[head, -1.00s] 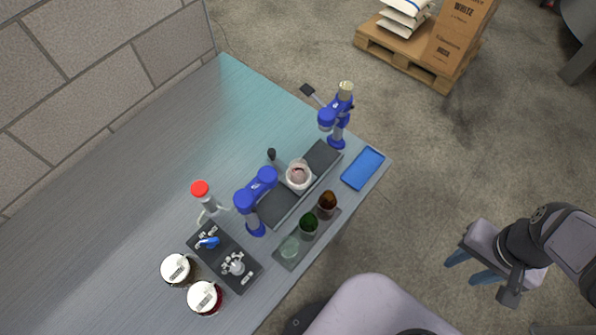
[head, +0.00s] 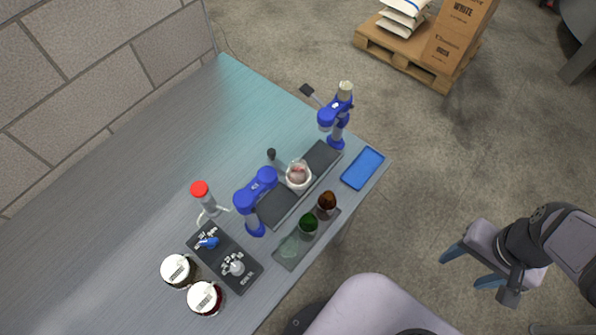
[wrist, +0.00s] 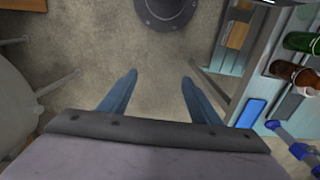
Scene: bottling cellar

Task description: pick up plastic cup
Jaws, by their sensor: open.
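A pale, round, see-through cup (head: 299,176) with something pinkish inside stands on a dark strip (head: 275,207) on the bench, between two blue arm-like devices. I cannot tell for sure that it is plastic. My gripper (head: 462,272) is to the right of the bench, over the floor and well apart from the cup. In the wrist view its two blue fingers (wrist: 159,76) are spread with nothing between them. The cup cannot be made out in the wrist view.
Blue devices (head: 255,200) (head: 336,125) flank the cup. A tray (head: 285,262) near the front edge holds brown (head: 327,202), green (head: 308,224) and clear glassware. A blue flat tray (head: 363,168) lies at the corner. The bench's far left is clear.

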